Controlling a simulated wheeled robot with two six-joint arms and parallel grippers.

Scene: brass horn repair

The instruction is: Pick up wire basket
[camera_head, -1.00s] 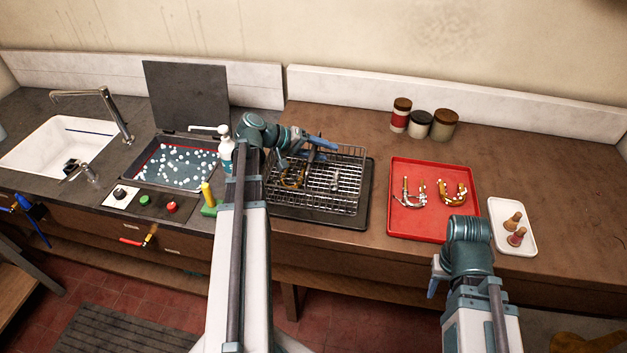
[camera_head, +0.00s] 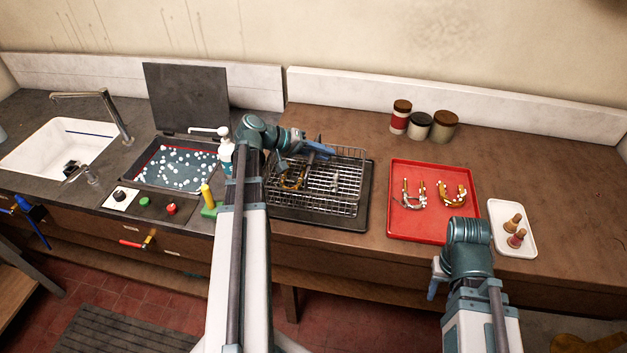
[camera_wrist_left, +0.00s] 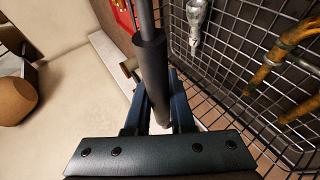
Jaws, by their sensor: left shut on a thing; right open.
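The wire basket (camera_head: 345,183) sits on a black drip tray (camera_head: 366,200) in the middle of the counter. It holds brass parts (camera_head: 292,178) and a small silvery piece. My left gripper (camera_head: 326,149) is at the basket's far side, shut on its handle. In the left wrist view the fingers (camera_wrist_left: 158,112) clamp the dark sleeve of the handle (camera_wrist_left: 150,65), with the basket's mesh (camera_wrist_left: 215,85) to the right. My right gripper (camera_head: 436,284) hangs in front of the counter, open and apart from everything; its fingers are only partly visible.
A red tray (camera_head: 425,232) with brass tubes lies to the right, beside a white tray (camera_head: 520,245). Several jars (camera_head: 445,125) stand behind. A white bottle (camera_head: 226,155) and a lidded bath (camera_head: 180,165) are left of the basket. Bare counter lies behind the basket.

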